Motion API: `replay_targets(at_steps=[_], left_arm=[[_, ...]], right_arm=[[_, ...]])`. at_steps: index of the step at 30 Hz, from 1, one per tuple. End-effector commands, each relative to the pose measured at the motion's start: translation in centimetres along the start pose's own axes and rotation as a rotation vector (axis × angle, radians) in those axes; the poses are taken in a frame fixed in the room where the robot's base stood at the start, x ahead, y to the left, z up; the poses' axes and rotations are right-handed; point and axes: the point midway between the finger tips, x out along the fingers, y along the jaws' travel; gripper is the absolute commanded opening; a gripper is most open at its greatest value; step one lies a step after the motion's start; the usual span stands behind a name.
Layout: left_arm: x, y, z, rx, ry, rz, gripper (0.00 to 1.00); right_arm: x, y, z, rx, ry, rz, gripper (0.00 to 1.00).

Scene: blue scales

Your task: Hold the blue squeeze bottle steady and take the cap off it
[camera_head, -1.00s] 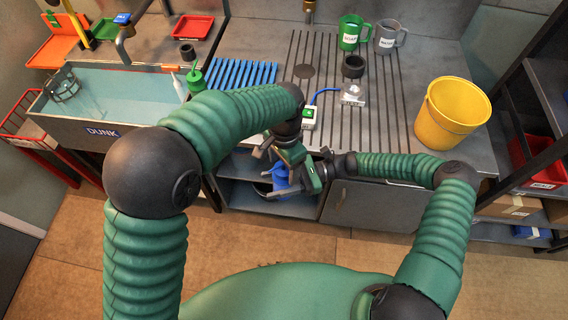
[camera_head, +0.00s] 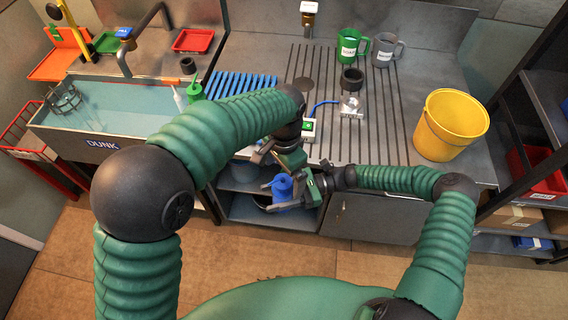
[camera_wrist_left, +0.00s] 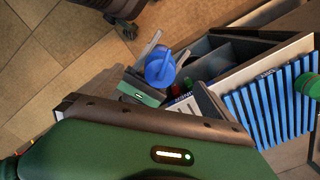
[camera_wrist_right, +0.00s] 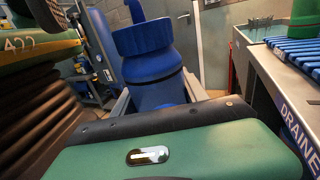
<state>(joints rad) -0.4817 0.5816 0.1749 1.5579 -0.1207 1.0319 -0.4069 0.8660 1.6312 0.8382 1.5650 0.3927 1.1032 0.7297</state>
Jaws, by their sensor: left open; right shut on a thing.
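The blue squeeze bottle (camera_head: 283,190) is upright in front of the counter in the head view. My right gripper (camera_head: 292,199) is shut around its body. In the right wrist view the blue bottle (camera_wrist_right: 158,75) stands between the fingers, with its ridged blue cap (camera_wrist_right: 143,38) seated on top and a spout rising from it. My left gripper (camera_head: 276,168) is open, just above and beside the bottle top. In the left wrist view the round cap top (camera_wrist_left: 160,67) shows beyond the open fingers, apart from them.
A cabinet with open shelves (camera_head: 240,212) is just behind the bottle. Above are the ribbed counter (camera_head: 395,120), a blue rack (camera_head: 240,87) and a sink (camera_head: 110,112). A yellow bucket (camera_head: 450,125) stands at the right. The floor in front is clear.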

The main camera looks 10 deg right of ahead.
Motion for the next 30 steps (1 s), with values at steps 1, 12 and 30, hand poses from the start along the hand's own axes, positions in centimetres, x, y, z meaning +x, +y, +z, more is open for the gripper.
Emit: replay_targets(at_steps=[1, 12, 30], left_arm=[[0.9, 0.1, 0.1, 0.000, -0.003, 0.002, 1.00], [3.0, 0.0, 0.0, 0.000, 0.001, 0.000, 1.00], [2.9, 0.0, 0.0, 0.000, 0.001, 0.000, 0.31]], right_arm=[[0.0, 0.0, 0.0, 0.000, -0.001, 0.000, 0.00], [0.0, 0.0, 0.1, -0.001, 0.000, 0.000, 0.00], [0.0, 0.0, 0.1, -0.001, -0.001, 0.000, 0.00]])
